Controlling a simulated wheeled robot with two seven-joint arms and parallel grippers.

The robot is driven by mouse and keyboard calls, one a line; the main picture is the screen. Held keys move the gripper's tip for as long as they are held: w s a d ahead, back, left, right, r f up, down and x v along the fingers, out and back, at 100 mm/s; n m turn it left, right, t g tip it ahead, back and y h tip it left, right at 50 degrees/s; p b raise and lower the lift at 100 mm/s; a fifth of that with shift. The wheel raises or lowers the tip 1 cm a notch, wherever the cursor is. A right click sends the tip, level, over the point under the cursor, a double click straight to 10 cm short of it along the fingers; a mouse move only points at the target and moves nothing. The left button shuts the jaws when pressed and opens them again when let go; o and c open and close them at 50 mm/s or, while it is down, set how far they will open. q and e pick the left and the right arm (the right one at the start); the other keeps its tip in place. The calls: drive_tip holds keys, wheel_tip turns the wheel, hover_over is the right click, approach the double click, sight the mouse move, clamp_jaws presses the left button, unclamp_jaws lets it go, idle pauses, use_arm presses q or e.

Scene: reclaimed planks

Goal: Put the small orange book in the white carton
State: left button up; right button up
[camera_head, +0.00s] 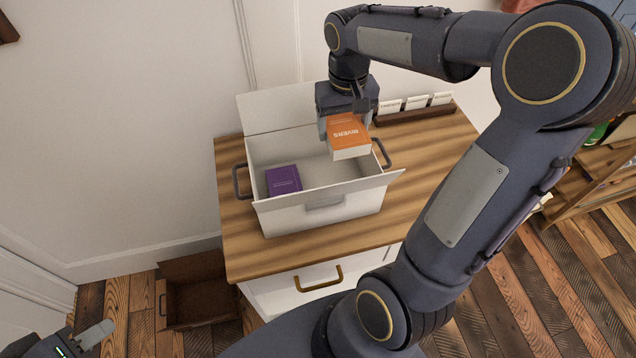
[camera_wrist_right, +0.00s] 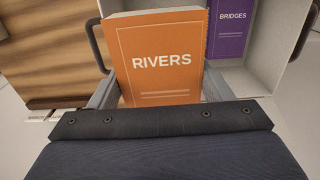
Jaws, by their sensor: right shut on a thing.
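The small orange book (camera_head: 346,135), titled RIVERS, is held in my right gripper (camera_head: 345,117) over the right part of the white carton (camera_head: 318,215). In the right wrist view the orange book (camera_wrist_right: 160,58) sits between the two fingers, its cover facing the camera. The carton stands open on the wooden top, with its flaps spread and a dark handle at each end. A purple book (camera_head: 283,180), titled BRIDGES, lies inside the carton at the left. My left gripper (camera_head: 88,342) is only partly in view at the bottom left corner; its jaw opening is unclear.
A wooden holder with white cards (camera_head: 415,108) stands behind the carton at the right. The wooden cabinet top (camera_head: 430,150) is clear to the right. An open brown box (camera_head: 198,295) is on the floor at left. A shelf (camera_head: 590,175) stands at far right.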

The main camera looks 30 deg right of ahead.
sight(340, 176)
wheel_tip(340, 176, down, 17)
drive_tip(key=shift+f+b, duration=0.1)
drive_tip(key=shift+b, duration=0.35)
drive_tip(key=shift+f, duration=0.15)
drive_tip(key=o, duration=1.1)
drive_tip(key=shift+c, duration=0.2)
